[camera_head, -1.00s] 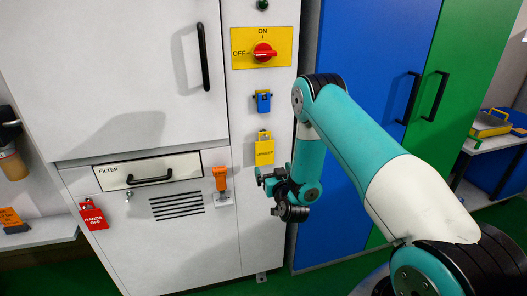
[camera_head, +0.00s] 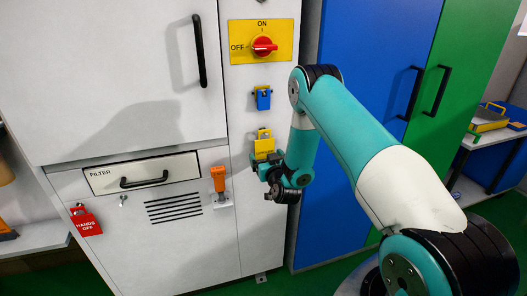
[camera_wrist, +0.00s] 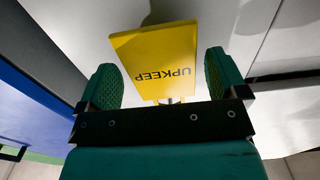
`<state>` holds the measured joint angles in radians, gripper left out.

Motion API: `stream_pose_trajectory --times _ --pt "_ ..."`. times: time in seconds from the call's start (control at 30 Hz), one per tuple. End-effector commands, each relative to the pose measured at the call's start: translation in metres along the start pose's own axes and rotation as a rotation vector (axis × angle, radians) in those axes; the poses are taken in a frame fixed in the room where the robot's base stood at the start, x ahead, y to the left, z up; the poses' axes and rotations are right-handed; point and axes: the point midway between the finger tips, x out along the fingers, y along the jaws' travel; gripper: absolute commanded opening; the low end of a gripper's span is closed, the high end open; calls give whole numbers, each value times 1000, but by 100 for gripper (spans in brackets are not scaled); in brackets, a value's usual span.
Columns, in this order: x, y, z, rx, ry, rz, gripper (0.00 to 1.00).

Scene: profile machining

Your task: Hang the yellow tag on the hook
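The yellow tag (camera_head: 264,146) hangs on the white machine's narrow right panel, below a blue clip. In the wrist view the tag (camera_wrist: 155,62) reads UPKEEP upside down and lies between my fingers. My gripper (camera_head: 266,168) is open at the tag's lower part and hides some of it in the head view. In the wrist view my gripper (camera_wrist: 163,80) shows one green finger on each side of the tag, with a gap at both edges. A small silver hook-like piece (camera_head: 124,201) sticks out below the filter drawer.
A red HANDS OFF tag (camera_head: 86,223) hangs left of the silver piece. The filter drawer (camera_head: 143,173), an orange-handled lever (camera_head: 219,180) and a red rotary switch (camera_head: 263,46) are on the machine. A blue cabinet (camera_head: 365,120) stands close on the right.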

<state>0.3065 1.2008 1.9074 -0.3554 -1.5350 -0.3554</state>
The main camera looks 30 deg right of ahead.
Motion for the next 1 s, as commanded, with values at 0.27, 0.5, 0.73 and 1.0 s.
stream_pose_trajectory --times 0.27,0.5,0.73,1.0 --pt "0 -1 0 0 0 -1 54" --pt "0 -1 -7 0 0 -1 54" --pt "0 -1 -14 0 0 -1 54" --pt "0 -1 -13 0 0 -1 54"
